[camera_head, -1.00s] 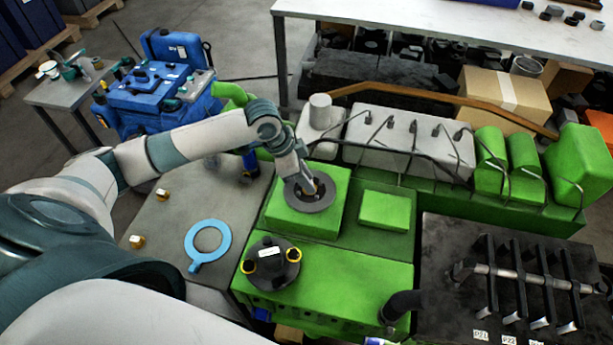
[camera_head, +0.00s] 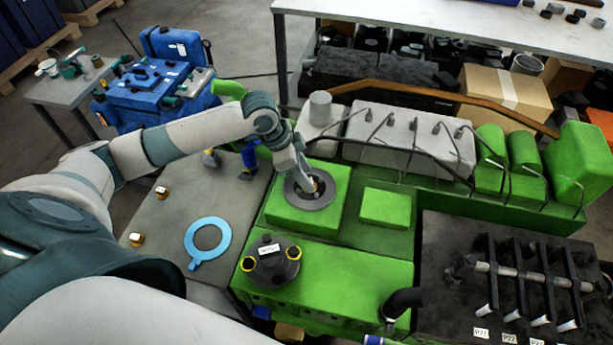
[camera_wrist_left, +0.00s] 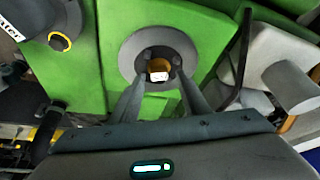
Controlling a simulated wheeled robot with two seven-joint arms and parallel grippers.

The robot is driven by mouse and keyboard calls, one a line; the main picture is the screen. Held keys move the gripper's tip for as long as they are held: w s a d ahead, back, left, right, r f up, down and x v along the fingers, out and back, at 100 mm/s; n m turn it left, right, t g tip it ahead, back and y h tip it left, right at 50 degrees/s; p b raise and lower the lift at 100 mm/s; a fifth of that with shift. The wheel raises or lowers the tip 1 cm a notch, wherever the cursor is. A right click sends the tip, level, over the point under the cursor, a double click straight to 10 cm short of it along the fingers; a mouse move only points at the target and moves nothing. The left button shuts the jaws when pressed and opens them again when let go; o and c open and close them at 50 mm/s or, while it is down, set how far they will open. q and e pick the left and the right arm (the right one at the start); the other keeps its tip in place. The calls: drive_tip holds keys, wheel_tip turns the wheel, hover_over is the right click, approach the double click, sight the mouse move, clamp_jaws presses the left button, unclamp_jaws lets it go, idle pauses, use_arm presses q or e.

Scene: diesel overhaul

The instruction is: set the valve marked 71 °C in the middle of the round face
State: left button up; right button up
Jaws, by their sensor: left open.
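The round face (camera_head: 327,198) is a dark grey ring with a dark opening, on a green block. The valve (camera_wrist_left: 159,67) is a brass-coloured piece with a small white label in the middle of that face; the label is too small to read. My left gripper (camera_head: 310,184) is over the face. In the left wrist view its open fingers (camera_wrist_left: 161,55) reach to either side of the valve. I cannot tell whether they touch it, or how deep the valve sits. My right gripper is not in view.
Two brass pieces (camera_head: 162,191) (camera_head: 137,240) and a light blue gasket ring (camera_head: 226,232) lie on the grey table (camera_head: 175,222). A black cover (camera_head: 272,268) with yellow-ringed holes sits on the green engine (camera_head: 340,290) in front. A dark pipe arches behind the face on the right.

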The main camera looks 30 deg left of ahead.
use_arm(q)
drive_tip(key=b+v, duration=0.1)
drive_tip(key=v, duration=0.9)
drive_tip(key=shift+r+b, duration=0.35)
drive_tip(key=shift+b, duration=0.05)
drive_tip(key=shift+s, duration=0.1)
